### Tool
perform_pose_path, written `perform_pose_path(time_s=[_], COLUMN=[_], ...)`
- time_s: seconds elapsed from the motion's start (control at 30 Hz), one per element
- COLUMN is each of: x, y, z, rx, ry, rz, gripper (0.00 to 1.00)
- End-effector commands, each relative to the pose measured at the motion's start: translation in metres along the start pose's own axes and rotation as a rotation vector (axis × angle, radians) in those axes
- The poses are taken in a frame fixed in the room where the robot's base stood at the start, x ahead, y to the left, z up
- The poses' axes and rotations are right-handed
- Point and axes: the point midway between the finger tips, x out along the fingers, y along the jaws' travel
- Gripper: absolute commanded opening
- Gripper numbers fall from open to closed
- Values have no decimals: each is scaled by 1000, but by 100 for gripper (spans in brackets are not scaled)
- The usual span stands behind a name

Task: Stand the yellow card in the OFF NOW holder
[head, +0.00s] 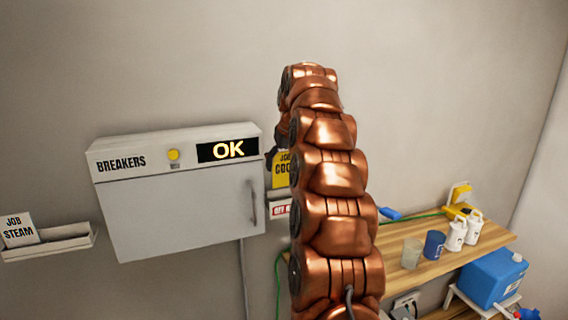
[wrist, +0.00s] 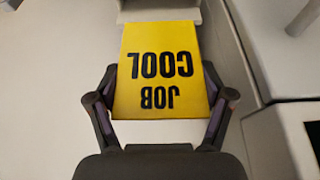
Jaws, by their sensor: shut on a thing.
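The yellow card (wrist: 160,66), marked JOB COOL, is between the fingers of my gripper (wrist: 161,106) in the wrist view, where its lettering appears upside down. My gripper is shut on the card's sides. In the head view the card (head: 281,176) shows upright just right of the breaker box, partly hidden by my copper arm. The OFF NOW holder (head: 280,208) is right below it, with only a bit of its red label showing; my arm covers the rest. A pale ledge (wrist: 158,13) lies at the card's far end in the wrist view. I cannot tell whether the card touches the holder.
The breaker box (head: 180,215) with a lit OK display (head: 229,150) stands close on the left. A white JOB STEAM card (head: 19,229) stands in a holder (head: 50,243) at far left. A wooden shelf (head: 440,258) with cups and jugs is at right.

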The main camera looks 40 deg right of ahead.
Motion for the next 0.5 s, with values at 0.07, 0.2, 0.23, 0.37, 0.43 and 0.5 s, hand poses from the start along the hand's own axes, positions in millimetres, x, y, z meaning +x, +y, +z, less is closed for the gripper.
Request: perform_pose_path(time_s=[0.07, 0.2, 0.23, 0.37, 0.43, 0.5], x=[0, 1, 2, 6, 9, 11], y=[0, 0, 0, 0, 0, 0], z=[0, 1, 1, 3, 4, 5], rx=[0, 0, 0, 0, 0, 0], ry=[0, 0, 0, -1, -2, -2], rz=[0, 0, 0, 0, 0, 0], gripper=[49, 49, 49, 49, 49, 49])
